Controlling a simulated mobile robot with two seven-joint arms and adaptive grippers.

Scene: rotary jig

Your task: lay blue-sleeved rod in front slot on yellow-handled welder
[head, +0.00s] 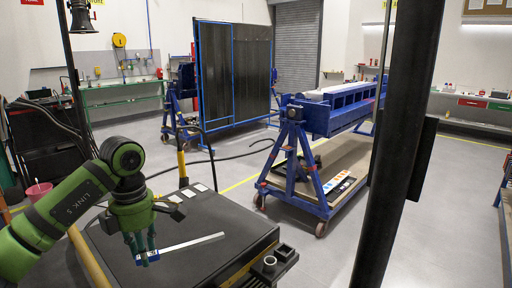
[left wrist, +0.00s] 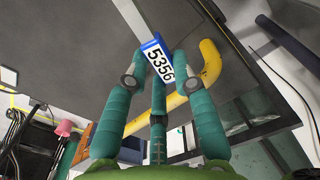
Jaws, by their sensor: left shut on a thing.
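My left gripper (head: 147,254) has teal fingers and is shut on the blue sleeve of a rod (head: 190,243). The pale, thin rod runs right from the fingers, over the dark top of the welder (head: 208,263). The sleeve (left wrist: 156,60) shows blue and white with the number 5356 between the fingertips (left wrist: 153,70) in the left wrist view. I cannot tell whether the rod touches the top. A yellow handle (head: 80,256) runs along the welder's left side; a yellow bent tube (left wrist: 208,68) shows in the wrist view. The slots are not clear. My right gripper is not in view.
Three small white labels (head: 181,192) lie at the welder's back edge. Small dark cups (head: 270,264) sit at its right front corner. A blue wheeled jig (head: 293,165) stands behind on the right. Open grey floor (head: 330,240) lies to the right.

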